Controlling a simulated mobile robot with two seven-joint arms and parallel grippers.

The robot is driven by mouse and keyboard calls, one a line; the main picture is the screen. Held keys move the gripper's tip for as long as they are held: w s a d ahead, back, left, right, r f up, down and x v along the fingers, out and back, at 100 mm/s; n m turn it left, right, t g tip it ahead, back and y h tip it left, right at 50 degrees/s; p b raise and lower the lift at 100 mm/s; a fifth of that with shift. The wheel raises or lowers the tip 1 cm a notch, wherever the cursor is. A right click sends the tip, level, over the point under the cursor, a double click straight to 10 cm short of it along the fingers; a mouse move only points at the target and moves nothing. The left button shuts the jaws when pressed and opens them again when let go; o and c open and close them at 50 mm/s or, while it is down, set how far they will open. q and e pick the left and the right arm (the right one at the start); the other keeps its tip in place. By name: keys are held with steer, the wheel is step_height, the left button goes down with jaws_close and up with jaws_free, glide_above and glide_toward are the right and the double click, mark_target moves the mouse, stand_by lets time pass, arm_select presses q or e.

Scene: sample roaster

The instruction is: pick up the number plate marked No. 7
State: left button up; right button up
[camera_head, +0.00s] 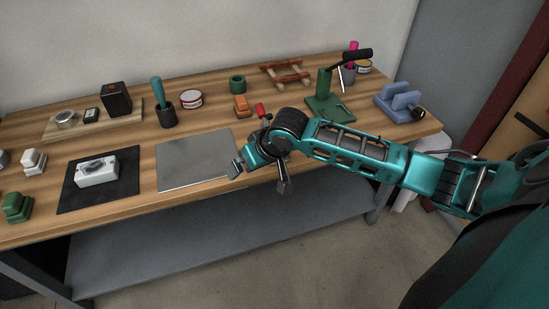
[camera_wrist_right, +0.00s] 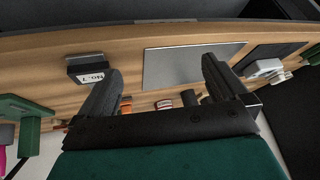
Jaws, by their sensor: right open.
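The number plate (camera_wrist_right: 87,68) is a small dark block with a white label reading No. 7. It lies on the wooden bench near its front edge, at the left of the right wrist view. In the head view I cannot make it out; my right arm covers part of that bench area. My right gripper (camera_head: 260,178) is over the bench's front edge. Its fingers (camera_wrist_right: 162,68) are spread wide with nothing between them. In the wrist view the plate is apart from the fingers, just outside the left one. My left gripper is in neither view.
A bare grey metal sheet (camera_head: 194,160) lies left of my right gripper. Beyond it is a white device (camera_head: 97,173) on a black mat (camera_head: 125,190). Behind the arm stand a green press (camera_head: 323,100), an orange block (camera_head: 241,107) and a red-and-white tin (camera_head: 191,99).

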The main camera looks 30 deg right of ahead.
steer(key=w+d+r+m+g+h+b, duration=0.25)
steer(key=d+r, duration=0.25)
steer(key=d, duration=0.5)
steer(key=shift+m+t, duration=0.25)
steer(key=b+x, duration=0.1)
steer(key=x, duration=0.5)
steer(key=shift+f, duration=0.25)
steer(key=shift+d+f, duration=0.1)
steer(key=shift+f, duration=0.1)
steer(key=shift+w+d+b+x, duration=0.15)
steer(key=shift+b+x, duration=0.4)
steer(key=shift+x, duration=0.8)
steer(key=shift+w+d+b+x, duration=0.1)
steer(key=shift+b+x, duration=0.45)
steer(key=shift+x, duration=0.8)
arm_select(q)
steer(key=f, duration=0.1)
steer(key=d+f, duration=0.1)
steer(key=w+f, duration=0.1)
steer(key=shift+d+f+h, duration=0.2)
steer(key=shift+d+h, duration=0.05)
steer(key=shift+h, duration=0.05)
arm_select(e)
steer(key=shift+r, duration=0.15)
steer(key=shift+c, duration=0.2)
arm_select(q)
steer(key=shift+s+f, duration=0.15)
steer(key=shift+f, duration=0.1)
arm_select(e)
steer(key=c, duration=1.1)
